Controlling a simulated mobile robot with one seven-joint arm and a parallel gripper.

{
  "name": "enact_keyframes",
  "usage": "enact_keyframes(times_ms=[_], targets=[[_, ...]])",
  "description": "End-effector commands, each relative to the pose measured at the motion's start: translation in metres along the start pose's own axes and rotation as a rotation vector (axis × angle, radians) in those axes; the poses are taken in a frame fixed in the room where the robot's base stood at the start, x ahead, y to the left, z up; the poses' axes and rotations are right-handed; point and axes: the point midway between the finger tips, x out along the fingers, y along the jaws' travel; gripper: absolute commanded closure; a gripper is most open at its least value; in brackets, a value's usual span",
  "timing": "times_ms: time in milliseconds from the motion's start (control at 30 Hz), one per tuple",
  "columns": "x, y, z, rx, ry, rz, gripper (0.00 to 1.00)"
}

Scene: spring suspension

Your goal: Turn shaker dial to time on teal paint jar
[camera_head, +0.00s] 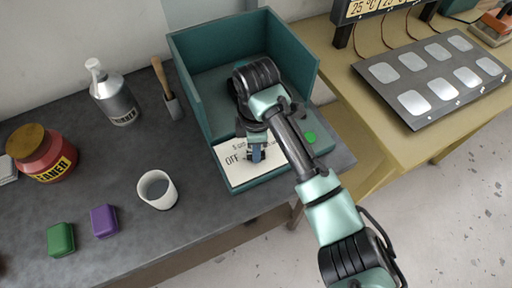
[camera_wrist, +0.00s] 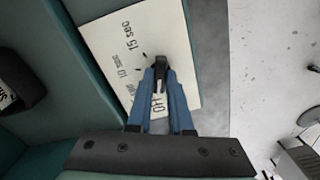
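The shaker (camera_head: 292,50) is a teal open-topped box with a white dial plate (camera_head: 236,178) at its front, marked OFF at the left. The wrist view shows the plate (camera_wrist: 112,45) with "10 sec" and "15 sec" marks. My gripper (camera_head: 256,150) points down at the plate. In the wrist view, the blue fingers of my gripper (camera_wrist: 161,82) are close together on both sides of the small black dial (camera_wrist: 161,63), closed on it. The dial's exact pointing is hard to read.
A green button (camera_head: 310,137) is right of the plate. On the dark bench are a thinner bottle (camera_head: 117,100), a brush (camera_head: 170,95), a red cleaner jar (camera_head: 45,155), a white cup (camera_head: 157,190), and green (camera_head: 61,240) and purple (camera_head: 104,221) blocks. A yellow table (camera_head: 385,120) stands right.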

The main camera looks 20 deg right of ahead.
Motion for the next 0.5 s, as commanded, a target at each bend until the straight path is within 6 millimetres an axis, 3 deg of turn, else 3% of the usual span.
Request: enact_keyframes(times_ms=[500], targets=[[-0.0024, -0.0002, -0.0003, 0.046, 0.002, -0.001, 1.00]])
